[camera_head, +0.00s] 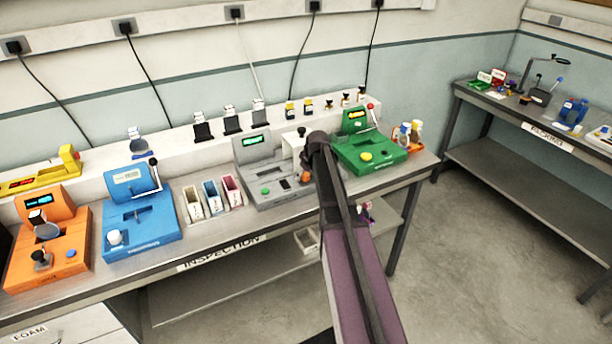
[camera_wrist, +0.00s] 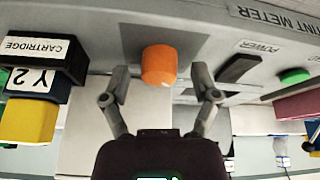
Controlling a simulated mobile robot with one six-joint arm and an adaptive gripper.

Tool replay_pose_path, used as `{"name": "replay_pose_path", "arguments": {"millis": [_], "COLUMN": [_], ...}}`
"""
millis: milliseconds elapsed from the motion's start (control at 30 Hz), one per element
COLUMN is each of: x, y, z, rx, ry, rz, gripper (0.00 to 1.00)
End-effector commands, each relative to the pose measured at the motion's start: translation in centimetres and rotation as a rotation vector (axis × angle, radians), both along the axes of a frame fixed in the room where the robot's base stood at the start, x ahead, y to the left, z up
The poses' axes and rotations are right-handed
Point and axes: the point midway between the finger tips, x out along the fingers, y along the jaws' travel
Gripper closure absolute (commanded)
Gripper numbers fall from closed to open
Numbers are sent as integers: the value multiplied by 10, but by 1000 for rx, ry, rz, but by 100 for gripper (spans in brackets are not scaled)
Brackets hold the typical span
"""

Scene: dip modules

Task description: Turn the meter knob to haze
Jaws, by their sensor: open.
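The grey tint meter (camera_head: 247,151) stands on the inspection bench, with a lit green display. Its orange knob (camera_head: 305,177) shows beside my arm. In the wrist view, the orange knob (camera_wrist: 159,65) sticks out of the grey panel, near the middle. My gripper (camera_wrist: 161,82) is open, with one finger on each side of the knob and visible gaps between. I cannot see a pointer on the knob or a haze mark. My forearm hides part of the meter's right side in the head view.
A green device (camera_head: 370,155) stands right of my arm. Blue (camera_head: 140,225) and orange (camera_head: 48,255) devices stand left.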

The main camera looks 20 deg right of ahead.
Motion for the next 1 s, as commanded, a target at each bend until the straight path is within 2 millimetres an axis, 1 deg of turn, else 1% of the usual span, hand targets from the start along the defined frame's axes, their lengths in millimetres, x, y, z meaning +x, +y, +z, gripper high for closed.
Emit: {"name": "replay_pose_path", "arguments": {"millis": [67,100,167,200,267,300,333,733,1000], "x": [0,0,0,0,0,0,0,0,-1], "y": [0,0,0,0,0,0,0,1,1], "z": [0,0,0,0,0,0,0,0,0], "rx": [0,0,0,0,0,0,0,0,0], "ry": [0,0,0,0,0,0,0,1,3], "rz": [0,0,0,0,0,0,0,-30,-147], "gripper": [22,34,51,63,81,93,100,100,100]}}
